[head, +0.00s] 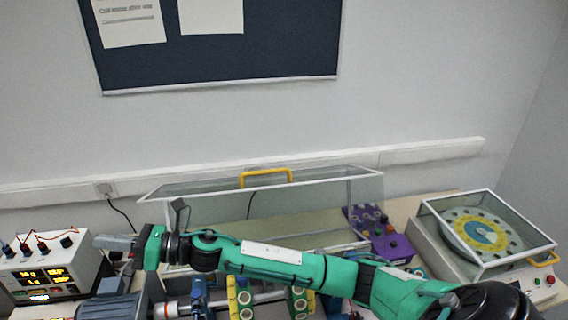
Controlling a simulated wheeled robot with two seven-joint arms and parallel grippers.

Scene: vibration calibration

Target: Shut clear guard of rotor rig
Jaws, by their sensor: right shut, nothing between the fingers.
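The clear guard (300,214) of the rotor rig is a glassy box with a white frame. It stands raised behind the rotor, with its yellow handle (265,177) along the top edge. The rotor's shaft and green-and-yellow discs (240,298) show uncovered at the bottom, partly hidden by my right arm. My right arm crosses the rig from the lower right. Its gripper (108,242) is shut and empty at the left, apart from the handle, beyond the guard's left end. My left gripper is not in view.
A power supply with lit displays (48,270) stands at the left, close to my right gripper. A purple control box (385,240) sits right of the guard. A balance device with its own clear cover (485,230) stands at the far right. A wall with a trunking rail (420,153) closes the back.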

